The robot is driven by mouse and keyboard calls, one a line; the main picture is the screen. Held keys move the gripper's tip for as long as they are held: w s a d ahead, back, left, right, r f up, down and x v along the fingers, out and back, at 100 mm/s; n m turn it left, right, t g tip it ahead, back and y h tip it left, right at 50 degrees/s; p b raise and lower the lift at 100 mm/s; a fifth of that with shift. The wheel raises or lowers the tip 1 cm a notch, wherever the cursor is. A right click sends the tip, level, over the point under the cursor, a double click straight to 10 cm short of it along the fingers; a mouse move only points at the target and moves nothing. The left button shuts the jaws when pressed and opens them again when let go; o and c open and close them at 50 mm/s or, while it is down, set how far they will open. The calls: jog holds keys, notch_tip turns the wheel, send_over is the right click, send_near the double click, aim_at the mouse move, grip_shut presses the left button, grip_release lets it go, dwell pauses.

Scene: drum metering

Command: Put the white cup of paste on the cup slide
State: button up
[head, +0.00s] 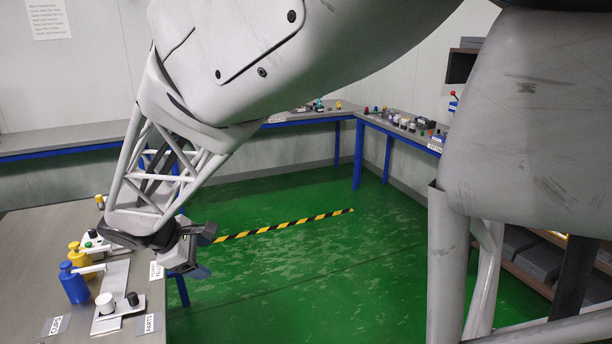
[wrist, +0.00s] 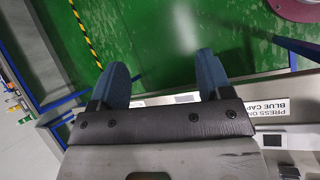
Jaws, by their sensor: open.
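A white cup (head: 104,303) stands upright near the front of the left bench, beside a short black cylinder (head: 132,298). Both appear to be on a pale flat plate (head: 118,314); I cannot tell for sure whether this plate is the cup slide. The cup's contents are too small to make out. My gripper (head: 205,252) is to the right of and beyond the cup, past the bench edge. In the wrist view, my gripper (wrist: 161,70) has its two blue fingers wide apart with nothing between them. The cup does not show in the wrist view.
A blue drum (head: 74,284) and a yellow drum (head: 78,257) with white spouts stand behind the cup. A CUPS label (head: 58,325) and a PARTS label (head: 150,323) lie at the bench front. Green floor (head: 290,255) is open to the right.

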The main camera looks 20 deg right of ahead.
jog(key=s+d+r+m+y, duration=0.1)
jog(key=s+d+m+y, duration=0.1)
jog(key=s+d+m, duration=0.3)
jog(key=s+d+r+m+y, duration=0.1)
jog(key=s+d+m, duration=0.3)
jog(key=s, duration=0.8)
jog(key=s+d+r+m+y, duration=0.1)
jog(key=s+d+m+y, duration=0.3)
jog(key=s+d, duration=0.3)
jog(key=shift+s+d+r+m, duration=0.15)
jog(key=shift+s+r+m, duration=0.2)
jog(key=shift+s+m, duration=0.65)
